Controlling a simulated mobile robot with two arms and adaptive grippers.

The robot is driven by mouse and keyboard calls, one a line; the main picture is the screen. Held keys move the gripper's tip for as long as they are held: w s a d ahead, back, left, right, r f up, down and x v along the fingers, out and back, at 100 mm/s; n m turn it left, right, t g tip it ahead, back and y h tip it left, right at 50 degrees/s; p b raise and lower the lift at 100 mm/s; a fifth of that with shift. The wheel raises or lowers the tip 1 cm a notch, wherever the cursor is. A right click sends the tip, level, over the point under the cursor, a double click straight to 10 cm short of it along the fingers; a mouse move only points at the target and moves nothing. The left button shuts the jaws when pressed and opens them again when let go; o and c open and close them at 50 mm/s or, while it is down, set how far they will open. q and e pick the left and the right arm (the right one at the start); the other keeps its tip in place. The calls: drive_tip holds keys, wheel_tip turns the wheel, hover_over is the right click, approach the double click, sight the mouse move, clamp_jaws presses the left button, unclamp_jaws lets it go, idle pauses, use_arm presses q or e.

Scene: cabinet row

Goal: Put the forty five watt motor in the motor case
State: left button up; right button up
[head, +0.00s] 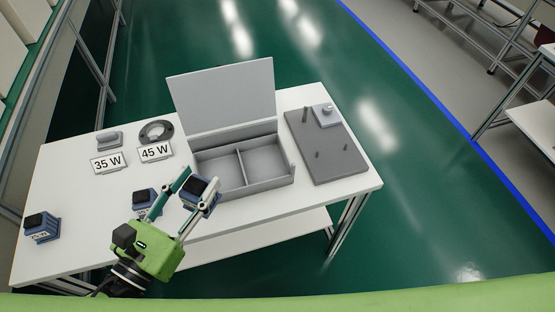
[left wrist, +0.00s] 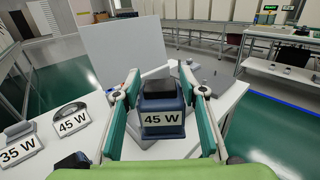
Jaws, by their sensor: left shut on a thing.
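My left gripper (head: 198,184) is shut on a blue motor with a dark top (head: 201,193). In the left wrist view this motor (left wrist: 162,107) sits between the fingers of the gripper (left wrist: 160,76), with a "45 W" label facing the camera. The grey motor case (head: 262,188) stands on the table with its lid raised and two compartments that look empty. The held motor is just left of the case's front left corner in the head view; its height above the table is hard to tell. My right gripper is not in view.
Two other blue motors stand on the white table (head: 75,190), one at the far left (head: 42,228) and one behind my gripper (head: 144,199). "35 W" (head: 108,162) and "45 W" (head: 155,152) signs stand at the back. A grey pegged plate (head: 335,160) lies right of the case.

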use_arm(q)
drive_tip(key=shift+w+d+r+h, duration=0.15)
drive_tip(key=shift+d+h, duration=0.15)
drive_tip(key=shift+d, duration=0.3)
drive_tip(key=shift+w+d+m, duration=0.2)
drive_tip(key=shift+w+m, duration=0.1)
drive_tip(key=shift+w+a+f, duration=0.15)
drive_tip(key=shift+w+f, duration=2)
drive_tip(key=shift+w, duration=0.05)
drive_tip(key=shift+w+a+f, duration=0.15)
drive_tip(key=shift+w+f, duration=2.05)
drive_tip(key=shift+w+a+f, duration=0.15)
drive_tip(key=shift+w+f, duration=2)
drive_tip(key=shift+w, duration=0.05)
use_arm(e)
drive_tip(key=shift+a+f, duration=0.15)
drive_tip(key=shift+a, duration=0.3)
